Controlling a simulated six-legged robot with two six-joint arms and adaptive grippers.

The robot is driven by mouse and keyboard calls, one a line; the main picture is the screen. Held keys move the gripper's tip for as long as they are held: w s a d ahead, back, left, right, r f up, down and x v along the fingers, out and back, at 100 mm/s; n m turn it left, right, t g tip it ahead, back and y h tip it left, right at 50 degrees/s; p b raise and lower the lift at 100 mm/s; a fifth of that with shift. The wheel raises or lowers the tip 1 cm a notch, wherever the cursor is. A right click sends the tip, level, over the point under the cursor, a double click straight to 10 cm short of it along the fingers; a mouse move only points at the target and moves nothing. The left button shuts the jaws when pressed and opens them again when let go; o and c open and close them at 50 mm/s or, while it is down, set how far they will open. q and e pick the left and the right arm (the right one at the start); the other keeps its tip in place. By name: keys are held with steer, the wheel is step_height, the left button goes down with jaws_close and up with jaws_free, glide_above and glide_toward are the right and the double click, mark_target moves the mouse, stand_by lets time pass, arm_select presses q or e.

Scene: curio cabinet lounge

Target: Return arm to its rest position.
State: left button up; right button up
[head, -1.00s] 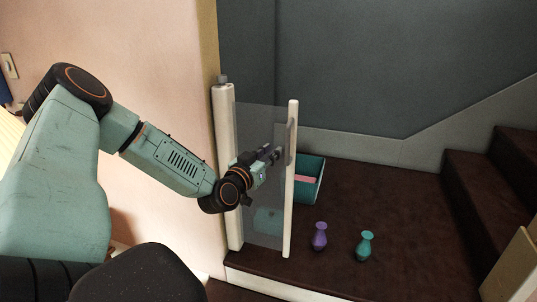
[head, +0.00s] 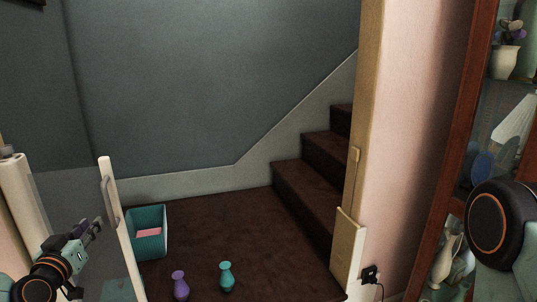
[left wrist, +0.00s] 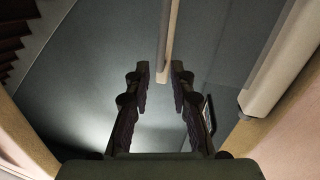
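My left gripper (head: 92,230) is at the lower left of the head view, beside the clear panel gate (head: 122,240) and just left of its grey handle (head: 110,203). In the left wrist view, the fingers of the gripper (left wrist: 161,76) are apart with nothing held between them. The gate's pale edge post (left wrist: 170,38) shows beyond the gap between the fingertips. The gripper looks apart from the handle, though the exact distance cannot be told. A dark link of my right arm shows at the right edge of the head view; the right gripper is out of view.
A teal bin (head: 150,216) with a pink item in it stands on the brown landing behind the gate. A purple vase (head: 180,284) and a teal vase (head: 226,276) stand nearby. Stairs (head: 305,190) rise at right. A display cabinet (head: 462,120) stands at far right.

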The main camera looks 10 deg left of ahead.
arm_select(q)
steer(key=s+d+f+n+g+h+b, duration=0.15)
steer(key=s+d+f+g, duration=0.25)
steer(key=d+f, duration=0.45)
steer(key=s+d+f+m+g+h, duration=0.1)
steer(key=s+d+f+g+h, duration=0.3)
steer(key=d+f, duration=0.45)
steer(key=s+d+f+m+g+b, duration=0.1)
steer(key=s+d+f+g, duration=0.2)
steer(key=s, duration=0.6)
steer(key=s+d+f+m+g+y+b, duration=0.1)
steer(key=s+d+f+m+g, duration=0.1)
steer(key=s+f, duration=0.5)
steer(key=s+d+f+m+g+b, duration=0.1)
steer(key=s+d+f+g, duration=0.2)
steer(key=s, duration=0.9)
steer(key=shift+d+f+g+b, duration=0.4)
steer(key=shift+d+f, duration=0.4)
steer(key=shift+f, duration=0.15)
